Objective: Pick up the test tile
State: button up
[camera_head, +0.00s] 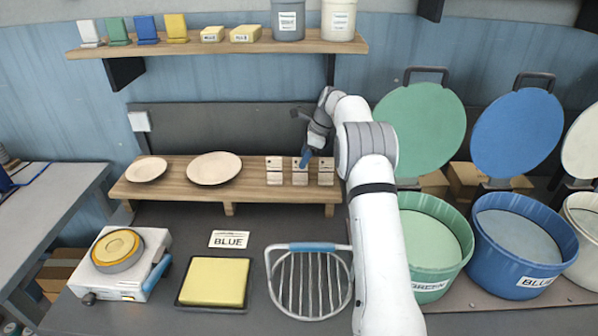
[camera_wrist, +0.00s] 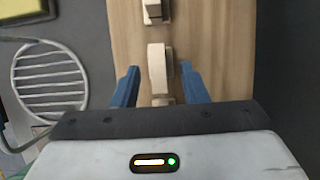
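Three small pale test tiles stand upright in a row on a raised wooden board: a left one (camera_head: 274,172), a middle one (camera_head: 299,176) and a right one (camera_head: 326,173). My gripper (camera_head: 306,159) is at the middle tile, its blue fingers partly in front of it. In the wrist view, my gripper (camera_wrist: 159,70) has its two blue fingers spread, with an upright tile (camera_wrist: 157,68) between them. A gap shows on each side of that tile. Another tile (camera_wrist: 152,11) stands beyond it at the top edge.
Two plates, a small one (camera_head: 146,169) and a larger one (camera_head: 214,168), lie on the wooden board (camera_head: 240,194). In front are a yellow sponge (camera_head: 215,281), a wire rack (camera_head: 310,290) and a BLUE card (camera_head: 229,239). Glaze buckets, including a blue one (camera_head: 505,255), stand at right.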

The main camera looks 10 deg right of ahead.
aim_at(300, 180)
jog(key=x, duration=0.3)
jog(key=shift+f+p, duration=0.3)
jog(key=shift+p, duration=0.05)
grip_shut()
